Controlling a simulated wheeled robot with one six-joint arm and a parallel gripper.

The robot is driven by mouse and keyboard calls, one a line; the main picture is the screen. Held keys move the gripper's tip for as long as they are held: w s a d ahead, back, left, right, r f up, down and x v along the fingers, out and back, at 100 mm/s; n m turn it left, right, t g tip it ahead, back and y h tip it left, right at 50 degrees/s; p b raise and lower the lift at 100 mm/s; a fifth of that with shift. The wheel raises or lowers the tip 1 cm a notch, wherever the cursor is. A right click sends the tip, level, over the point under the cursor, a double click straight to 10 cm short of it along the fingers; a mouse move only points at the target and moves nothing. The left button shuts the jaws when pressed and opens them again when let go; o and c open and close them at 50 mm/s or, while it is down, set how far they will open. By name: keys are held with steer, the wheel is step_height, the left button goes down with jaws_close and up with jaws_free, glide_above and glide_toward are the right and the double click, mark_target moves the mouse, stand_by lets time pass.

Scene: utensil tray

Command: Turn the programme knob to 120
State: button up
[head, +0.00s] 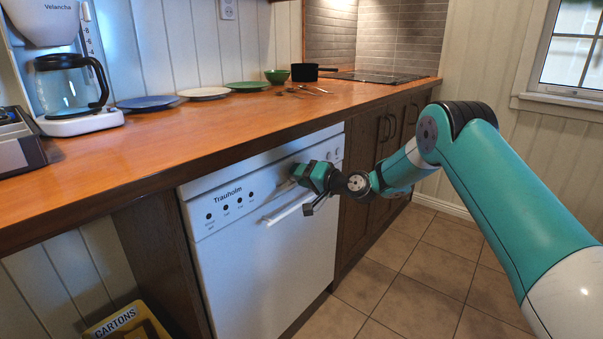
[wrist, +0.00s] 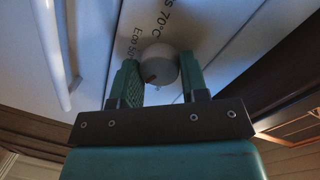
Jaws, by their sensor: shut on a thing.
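The white dishwasher (head: 265,262) stands under the counter, with its control panel along the top of the door. In the wrist view, the round pale programme knob (wrist: 159,62) sits between the two green fingers of my gripper (wrist: 158,72), which is shut on it. A small reddish-brown mark shows on the knob's lower left. Printed labels near the knob include "Eco 50" and "70°C"; a label for 120 is not readable. In the head view my gripper (head: 306,174) is at the panel and hides the knob.
The dishwasher's bar handle (head: 288,210) lies just below my gripper and shows at left in the wrist view (wrist: 53,50). The wooden counter edge (head: 250,135) runs above the panel. Plates and a coffee maker (head: 65,80) stand on the counter. The tiled floor (head: 400,270) is clear.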

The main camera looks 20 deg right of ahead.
steer(key=shift+m, duration=0.6)
steer(key=o, duration=0.9)
steer(key=p+v, duration=0.1)
steer(key=v, duration=1.6)
steer(key=shift+s+d, duration=0.15)
steer(key=shift+d, duration=0.05)
